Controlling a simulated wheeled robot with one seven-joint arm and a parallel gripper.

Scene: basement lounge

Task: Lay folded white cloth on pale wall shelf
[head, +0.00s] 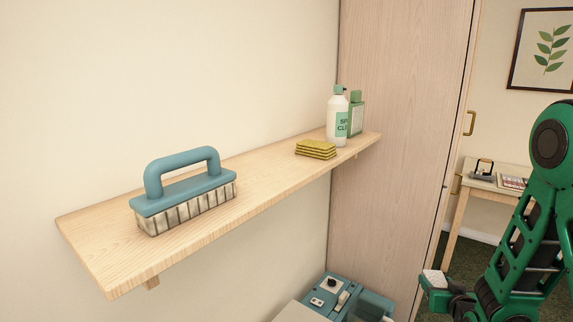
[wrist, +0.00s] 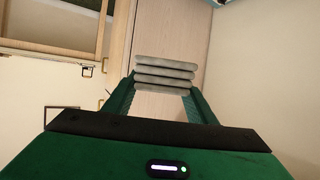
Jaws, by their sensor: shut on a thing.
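The folded cloth (wrist: 165,73) is a stack of greyish-white layers at the fingertips in the wrist view. My gripper (wrist: 163,88) is shut on it, with one green finger at each side. In the head view my gripper (head: 436,288) is at the lower right, with a small pale part of the cloth (head: 434,277) showing; most of it is hidden. The pale wooden wall shelf (head: 265,184) runs along the wall at left and centre. My gripper is to the right of the shelf, lower in the picture and apart from it.
On the shelf stand a blue-handled brush (head: 185,192), a yellow sponge stack (head: 316,149), a white spray bottle (head: 337,115) and a green bottle (head: 356,113). Bare shelf lies between brush and sponges. A tall wooden cabinet (head: 395,130) adjoins the shelf's far end. A teal case (head: 345,298) sits below.

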